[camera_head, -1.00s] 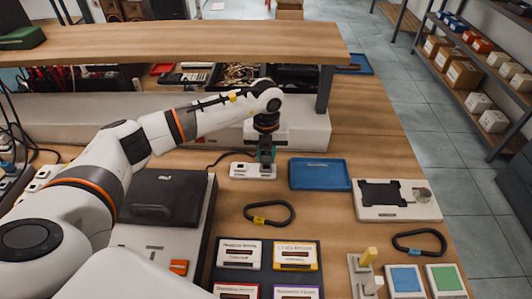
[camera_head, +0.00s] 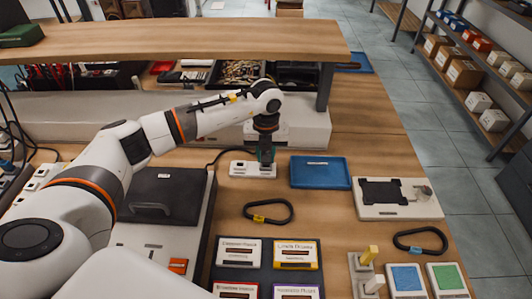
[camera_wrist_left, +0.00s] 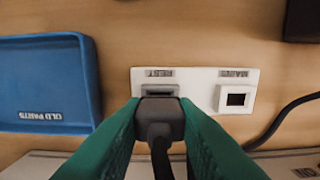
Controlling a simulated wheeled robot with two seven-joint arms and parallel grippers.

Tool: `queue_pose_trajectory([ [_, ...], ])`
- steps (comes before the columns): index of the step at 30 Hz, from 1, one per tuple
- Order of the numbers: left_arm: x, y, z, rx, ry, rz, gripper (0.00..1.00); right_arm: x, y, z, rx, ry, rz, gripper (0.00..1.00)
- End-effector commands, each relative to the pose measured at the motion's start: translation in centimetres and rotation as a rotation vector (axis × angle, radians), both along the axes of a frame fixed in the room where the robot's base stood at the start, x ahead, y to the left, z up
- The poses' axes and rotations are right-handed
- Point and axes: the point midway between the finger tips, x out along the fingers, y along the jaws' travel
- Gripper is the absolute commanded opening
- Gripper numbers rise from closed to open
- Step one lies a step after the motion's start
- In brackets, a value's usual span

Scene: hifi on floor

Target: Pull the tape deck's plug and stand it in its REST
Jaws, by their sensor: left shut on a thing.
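The white outlet plate (camera_head: 240,168) lies on the bench behind the tape deck. In the left wrist view, the plate (camera_wrist_left: 195,78) has a REST slot (camera_wrist_left: 159,90) and a MAINS socket (camera_wrist_left: 236,99), which is empty. My left gripper (camera_head: 266,158) points down at the plate's right end. Its green fingers in the wrist view (camera_wrist_left: 160,120) are shut on the dark grey plug (camera_wrist_left: 160,108), which is at the REST slot. The plug hides part of the slot, so I cannot tell how deep it sits. My right gripper is not in view.
A blue tray (camera_head: 320,172) lies just right of the plate. The tape deck (camera_head: 165,195) stands in front to the left. A long pale unit (camera_head: 315,130) and a raised shelf (camera_head: 200,40) are behind. A black cable (camera_wrist_left: 285,120) runs beside the plate.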

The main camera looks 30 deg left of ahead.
Motion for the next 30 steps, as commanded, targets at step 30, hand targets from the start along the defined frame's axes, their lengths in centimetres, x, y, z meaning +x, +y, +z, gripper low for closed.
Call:
queue_pose_trajectory([
  [30,0.00,-0.01,-0.99,0.000,0.000,0.000,0.06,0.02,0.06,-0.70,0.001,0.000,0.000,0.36],
])
